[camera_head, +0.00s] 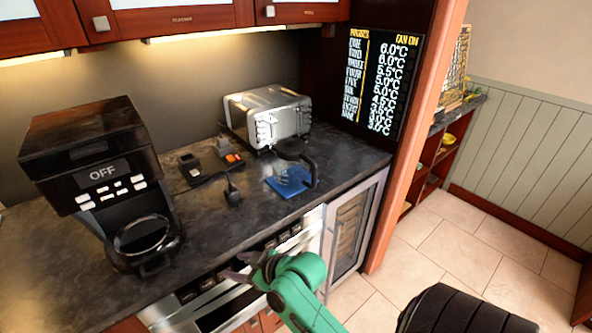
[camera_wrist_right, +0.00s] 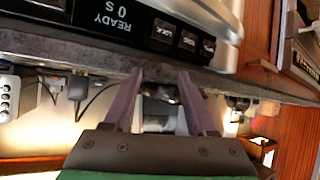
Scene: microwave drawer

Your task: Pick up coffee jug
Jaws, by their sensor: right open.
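The coffee jug (camera_head: 292,165), clear glass with a black lid and handle, stands upright on a blue mat (camera_head: 283,189) on the dark counter, in front of the toaster. Its handle is on the right side. My right gripper (camera_head: 243,266), on a green arm, is open and empty in front of the counter's edge, nearer to me and lower in the picture than the jug, clearly apart from it. In the right wrist view the two fingers (camera_wrist_right: 158,88) are spread below the appliance panel; I cannot make out the jug there. My left gripper is not in view.
A black coffee maker (camera_head: 95,165) stands at the counter's left. A silver toaster (camera_head: 268,115) is behind the jug. Sockets with plugs (camera_head: 212,165) lie left of the mat. A steel drawer appliance (camera_head: 235,290) is under the counter. Cabinets (camera_head: 180,18) hang above.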

